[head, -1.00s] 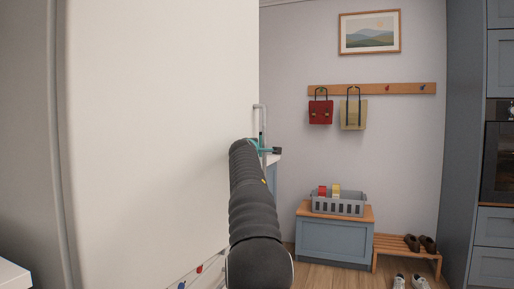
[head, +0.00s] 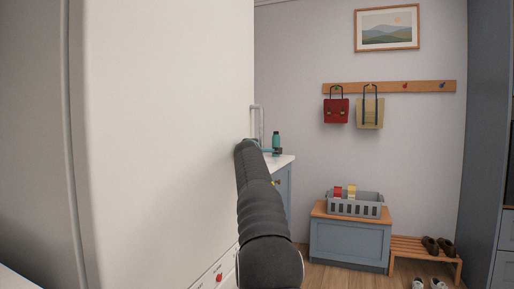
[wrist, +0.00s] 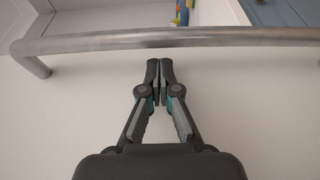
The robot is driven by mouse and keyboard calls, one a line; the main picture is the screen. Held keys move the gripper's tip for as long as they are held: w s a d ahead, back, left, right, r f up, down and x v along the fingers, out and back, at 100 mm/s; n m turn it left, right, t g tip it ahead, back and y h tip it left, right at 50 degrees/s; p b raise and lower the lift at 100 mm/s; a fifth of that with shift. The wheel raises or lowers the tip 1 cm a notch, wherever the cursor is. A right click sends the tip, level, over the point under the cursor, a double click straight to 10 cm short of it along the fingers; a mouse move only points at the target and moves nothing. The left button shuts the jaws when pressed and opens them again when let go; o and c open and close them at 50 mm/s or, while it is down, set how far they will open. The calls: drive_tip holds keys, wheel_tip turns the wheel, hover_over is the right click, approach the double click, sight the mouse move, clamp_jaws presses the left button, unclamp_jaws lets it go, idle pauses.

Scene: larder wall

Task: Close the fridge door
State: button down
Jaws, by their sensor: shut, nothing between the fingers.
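The fridge door (head: 165,140) shows in the head view as a large white panel filling the left half. Its pale bar handle (head: 261,122) stands out past the panel's right edge. In the wrist view the metal handle (wrist: 180,39) runs across the top, in front of the white door face (wrist: 60,120). My gripper (wrist: 160,68) is shut and empty, its fingertips just below the bar in the picture and not around it. I cannot tell whether they touch the door. In the head view my gripper (head: 268,150) is small and partly hidden behind my arm.
A counter (head: 284,161) with a teal bottle (head: 276,141) lies beyond the handle. A blue bench (head: 348,240) carries a grey basket (head: 355,206). A shoe rack (head: 425,251) stands right of it. Bags (head: 336,110) hang on the wall. Some floor shows in front.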

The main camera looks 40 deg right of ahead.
drive_tip(key=shift+w+a, duration=0.3)
drive_tip(key=shift+a, duration=0.15)
drive_tip(key=shift+s, duration=0.1)
drive_tip(key=v, duration=1.1)
drive_tip(key=shift+s, duration=0.6)
drive_tip(key=shift+d, duration=0.15)
